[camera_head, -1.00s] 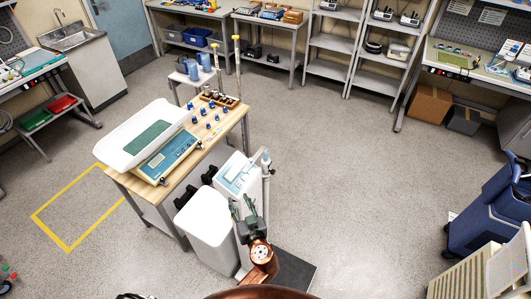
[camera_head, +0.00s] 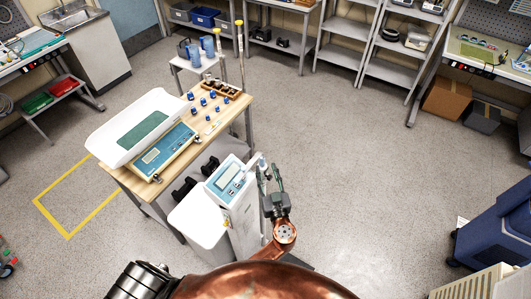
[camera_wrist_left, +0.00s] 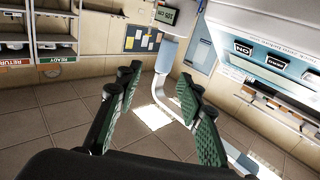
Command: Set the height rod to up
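The height rod (camera_head: 261,161) is the pale upright with a blue-grey tip beside the white floor scale (camera_head: 230,185) with its blue panel. In the left wrist view a blue-grey end piece (camera_wrist_left: 167,54) on a bent grey bar shows just beyond the fingers; I take it to be part of the rod. My left gripper (camera_head: 269,176) is at the rod's upper end, just right of the panel. Contact with the rod cannot be told. The rod's lower part is hidden by my arm. My right gripper is not in view.
A wooden-topped table (camera_head: 205,150) with a baby scale (camera_head: 135,128) and several small blue-topped items stands behind left. The floor to the right is clear up to a blue cart (camera_head: 490,215).

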